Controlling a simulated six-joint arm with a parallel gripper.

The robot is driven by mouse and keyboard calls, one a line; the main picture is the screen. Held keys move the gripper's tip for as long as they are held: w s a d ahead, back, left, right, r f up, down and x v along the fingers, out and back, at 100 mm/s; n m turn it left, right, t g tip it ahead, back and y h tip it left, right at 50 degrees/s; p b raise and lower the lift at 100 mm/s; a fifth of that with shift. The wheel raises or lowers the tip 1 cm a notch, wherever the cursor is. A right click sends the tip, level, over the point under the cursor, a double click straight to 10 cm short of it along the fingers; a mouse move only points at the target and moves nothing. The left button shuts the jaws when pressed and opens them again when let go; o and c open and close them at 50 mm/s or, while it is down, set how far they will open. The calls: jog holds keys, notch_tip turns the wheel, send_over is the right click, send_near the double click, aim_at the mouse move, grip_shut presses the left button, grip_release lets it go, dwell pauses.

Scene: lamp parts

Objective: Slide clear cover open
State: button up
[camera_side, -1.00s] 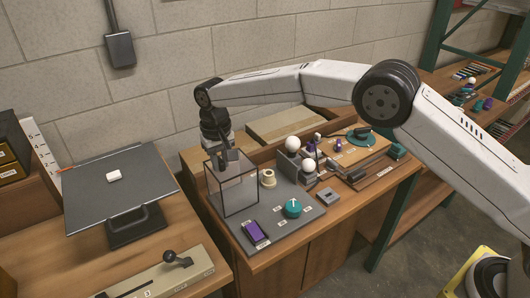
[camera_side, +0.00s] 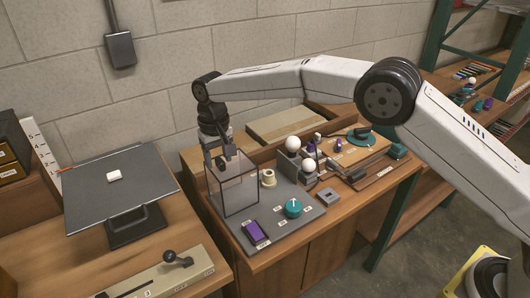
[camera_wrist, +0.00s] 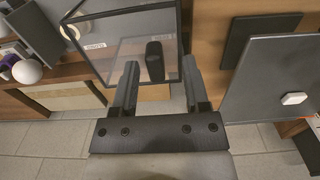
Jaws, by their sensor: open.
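The clear cover (camera_side: 238,192) is a see-through box with dark edges at the left end of the grey panel (camera_side: 279,234). It also shows in the wrist view (camera_wrist: 113,28), ahead of the fingers. My gripper (camera_side: 221,165) points down at the cover's upper back edge. In the wrist view my gripper (camera_wrist: 158,75) has its two fingers spread wide, with a dark upright knob (camera_wrist: 154,60) between them. The fingers look apart from the knob; whether they touch the cover is hard to tell.
On the panel are a teal dial (camera_side: 292,208), a purple switch (camera_side: 256,231) and a cream roll (camera_side: 268,178). White balls (camera_side: 293,143) stand to the right. A grey tilted board (camera_side: 118,190) with a white block (camera_side: 114,175) is on the left table.

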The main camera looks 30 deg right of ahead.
jog(key=shift+r, duration=3.3)
jog(key=shift+d, duration=0.1)
jog(key=s+d+f+t, duration=0.1)
jog(key=s+d, duration=0.4)
jog(key=d, duration=0.2)
jog(key=s+d+f, duration=0.2)
jog(key=s+d, duration=0.3)
jog(key=d, duration=0.3)
jog(key=s+d+f, duration=0.2)
jog(key=s+d, duration=0.2)
jog(key=s, duration=0.5)
jog(key=s+d+f+t, duration=0.1)
jog(key=s+d, duration=0.3)
jog(key=s, duration=0.6)
jog(key=shift+d+f+t, duration=0.15)
jog(key=shift+f+t, duration=0.15)
jog(key=shift+f, duration=0.6)
